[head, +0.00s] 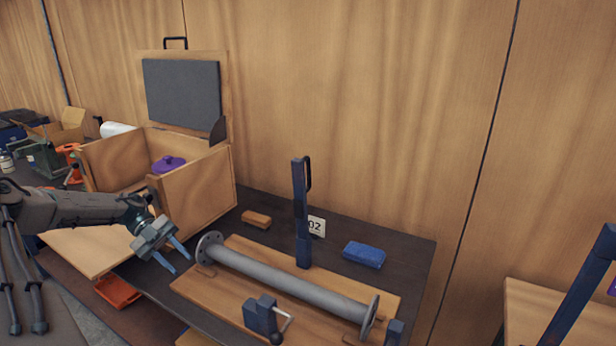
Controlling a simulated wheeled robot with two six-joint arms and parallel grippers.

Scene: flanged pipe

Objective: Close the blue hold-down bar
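The blue hold-down bar (301,215) stands upright behind the pipe, with a dark handle near its top. It is swung up, clear of the pipe. The grey flanged pipe (285,278) lies across a wooden board (215,287), with a round flange at each end. My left gripper (181,265) is to the left of the pipe's left flange, well apart from the bar. Its two blue fingers are spread and nothing shows between them. My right gripper is not in view.
A blue block with a crank (262,314) sits in front of the pipe; a short blue post (394,332) is at the lower right. A blue sponge (364,255) and a brown block (256,219) lie behind. An open wooden box (200,190) stands left. Another slanted blue bar (582,287) is far right.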

